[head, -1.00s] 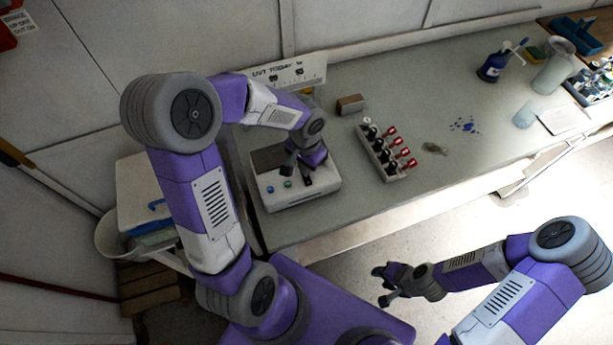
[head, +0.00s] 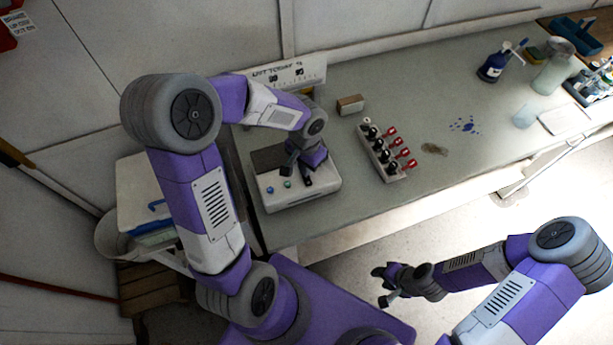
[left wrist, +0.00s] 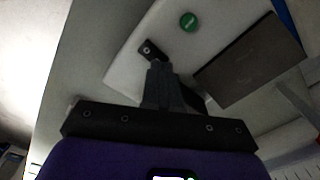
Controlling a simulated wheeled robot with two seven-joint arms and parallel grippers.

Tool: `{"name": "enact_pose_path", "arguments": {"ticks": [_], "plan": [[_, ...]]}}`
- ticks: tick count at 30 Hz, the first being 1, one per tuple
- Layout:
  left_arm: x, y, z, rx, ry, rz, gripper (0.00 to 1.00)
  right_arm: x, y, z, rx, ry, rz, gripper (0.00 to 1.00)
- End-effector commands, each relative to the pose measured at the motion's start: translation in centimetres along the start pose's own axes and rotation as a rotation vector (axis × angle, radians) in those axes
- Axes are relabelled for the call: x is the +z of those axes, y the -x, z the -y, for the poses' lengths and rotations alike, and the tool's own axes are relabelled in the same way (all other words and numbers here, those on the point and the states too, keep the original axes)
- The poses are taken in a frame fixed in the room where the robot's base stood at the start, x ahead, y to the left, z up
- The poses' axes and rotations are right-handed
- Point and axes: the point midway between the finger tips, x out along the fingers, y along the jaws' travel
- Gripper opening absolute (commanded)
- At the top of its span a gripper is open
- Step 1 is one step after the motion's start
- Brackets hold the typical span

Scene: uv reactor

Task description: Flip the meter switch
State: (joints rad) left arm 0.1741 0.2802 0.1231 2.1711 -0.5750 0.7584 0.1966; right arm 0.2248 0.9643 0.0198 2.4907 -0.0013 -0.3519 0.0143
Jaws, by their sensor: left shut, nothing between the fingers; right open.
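The meter (head: 325,190) is a white box with a dark top panel, standing on the bench at the left. Its sloped front has a blue button, a green button (head: 287,184) and a black switch (head: 307,181). The left wrist view also shows the green button (left wrist: 188,21) and the black switch (left wrist: 150,48). My left gripper (left wrist: 158,68) is shut and empty, its fingertips right at the switch and overlapping its near end. I cannot tell whether they touch it. My right gripper (head: 382,286) is open and empty, away from the bench over the floor.
A panel with printed text (head: 285,75) leans at the wall. Blue spots (head: 465,125) and a brown stain mark the otherwise clear mid-bench.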

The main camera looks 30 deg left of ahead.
Motion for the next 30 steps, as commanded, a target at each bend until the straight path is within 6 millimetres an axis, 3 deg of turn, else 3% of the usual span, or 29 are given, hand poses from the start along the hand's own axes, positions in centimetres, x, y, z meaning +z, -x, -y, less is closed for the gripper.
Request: {"name": "enact_pose_path", "arguments": {"ticks": [30], "plan": [[0.0, -0.66, 0.0, 0.0, 0.0, 0.0, 0.0, -0.02, -0.56, -0.21, 0.0, 0.0, 0.0, 0.43]]}}
